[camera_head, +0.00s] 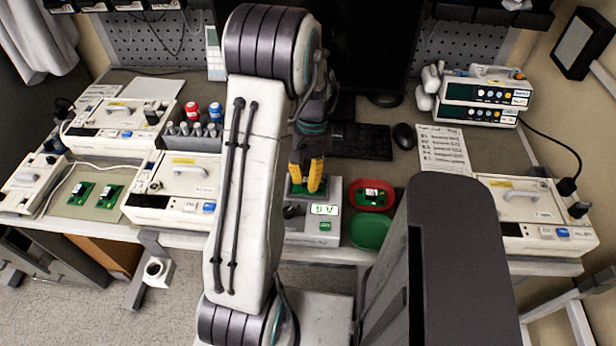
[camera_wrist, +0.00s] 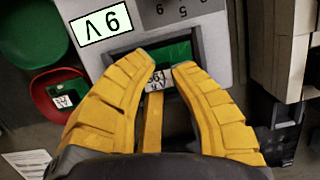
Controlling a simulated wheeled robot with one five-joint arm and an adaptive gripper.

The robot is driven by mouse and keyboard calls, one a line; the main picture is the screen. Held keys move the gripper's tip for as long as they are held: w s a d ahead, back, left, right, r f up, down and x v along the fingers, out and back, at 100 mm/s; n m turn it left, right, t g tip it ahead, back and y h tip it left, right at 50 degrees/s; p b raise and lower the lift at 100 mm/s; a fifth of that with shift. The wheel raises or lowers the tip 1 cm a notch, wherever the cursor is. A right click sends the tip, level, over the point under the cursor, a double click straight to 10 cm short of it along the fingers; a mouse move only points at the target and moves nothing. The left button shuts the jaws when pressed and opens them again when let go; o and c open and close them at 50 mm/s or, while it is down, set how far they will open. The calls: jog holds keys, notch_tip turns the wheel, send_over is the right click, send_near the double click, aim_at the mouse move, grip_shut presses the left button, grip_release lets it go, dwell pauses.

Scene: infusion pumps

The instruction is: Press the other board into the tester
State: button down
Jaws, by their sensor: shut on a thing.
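The grey tester (camera_head: 331,211) stands at the front middle of the bench, with a lit display reading something like "9 V". My gripper (camera_head: 308,190) points down over its recess. In the wrist view, my yellow fingers (camera_wrist: 163,66) are closed on a green board (camera_wrist: 180,51) with a white label. The board is at the tester's recess (camera_wrist: 197,43). The fingers hide much of it, so I cannot tell whether it is fully seated. Another green board (camera_head: 372,192) lies in the red dish (camera_head: 390,200) to the right; it also shows in the wrist view (camera_wrist: 62,96).
An empty-looking green dish (camera_head: 371,233) sits just in front of the red one. Two more boards (camera_head: 82,192) lie on a mat at the left, among white pumps (camera_head: 178,185). A keyboard (camera_head: 360,141) and mouse (camera_head: 403,136) are behind the tester.

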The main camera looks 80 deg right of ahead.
jog(key=shift+f, duration=0.15)
jog(key=c, duration=1.1)
grip_release()
jog(key=shift+p+v, duration=0.65)
jog(key=shift+v, duration=0.3)
jog(key=r+p, duration=0.4)
jog(key=r, duration=0.1)
jog(key=shift+a+r, duration=0.15)
jog(key=shift+a, duration=0.05)
